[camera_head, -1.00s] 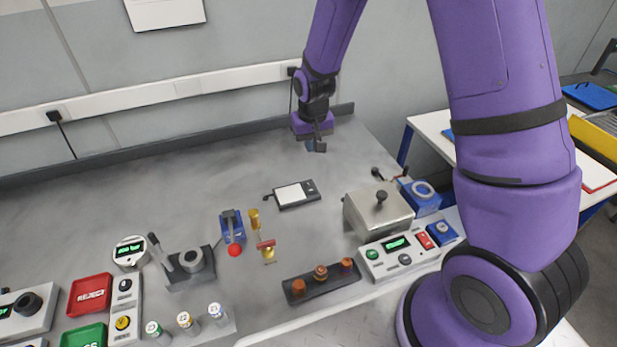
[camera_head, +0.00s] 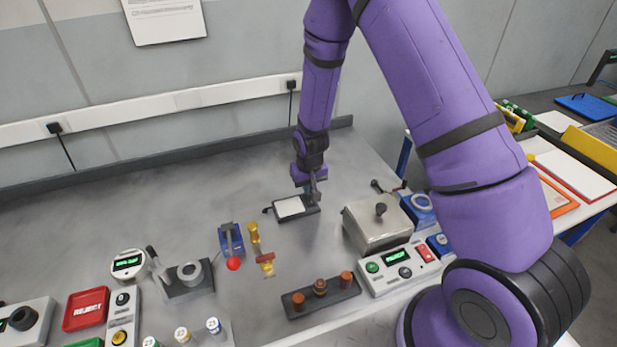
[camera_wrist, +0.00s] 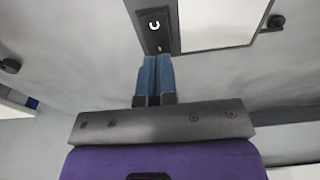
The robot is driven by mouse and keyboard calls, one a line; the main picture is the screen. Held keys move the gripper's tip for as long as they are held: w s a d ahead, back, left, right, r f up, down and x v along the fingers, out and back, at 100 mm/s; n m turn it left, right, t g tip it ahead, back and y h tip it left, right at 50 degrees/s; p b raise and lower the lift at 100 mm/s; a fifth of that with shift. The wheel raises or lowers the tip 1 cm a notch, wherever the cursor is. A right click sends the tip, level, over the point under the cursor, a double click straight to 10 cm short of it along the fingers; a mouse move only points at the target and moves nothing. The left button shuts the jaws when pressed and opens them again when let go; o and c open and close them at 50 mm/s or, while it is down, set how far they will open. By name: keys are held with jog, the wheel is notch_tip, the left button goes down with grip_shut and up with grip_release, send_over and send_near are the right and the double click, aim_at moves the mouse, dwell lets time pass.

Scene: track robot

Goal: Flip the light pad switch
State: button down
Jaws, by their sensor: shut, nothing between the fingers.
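The light pad (camera_head: 289,207) is a flat dark device with a pale panel, lying on the grey bench. In the wrist view its pale panel (camera_wrist: 222,22) shows at the top, beside a black end strip. A dark switch (camera_wrist: 155,27) with a white curved mark sits on that strip. My gripper (camera_head: 314,200) is at the pad's right end in the head view. Its blue fingers (camera_wrist: 154,62) are shut together and empty, with the tips at the strip just below the switch. I cannot tell whether they touch it, or whether the panel is lit.
A metal box with a knob (camera_head: 376,228) stands right of the pad, near my arm. A blue lever device with a red ball (camera_head: 232,245), a brass piece (camera_head: 263,254) and a dark peg rack (camera_head: 322,297) stand nearer the front. The bench behind the pad is clear.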

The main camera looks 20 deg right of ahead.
jog(key=shift+w+f, duration=0.1)
jog(key=shift+f, duration=0.65)
jog(key=shift+f+g, duration=0.5)
jog(key=shift+f, duration=0.05)
jog(key=shift+w, duration=0.15)
dwell(0.3)
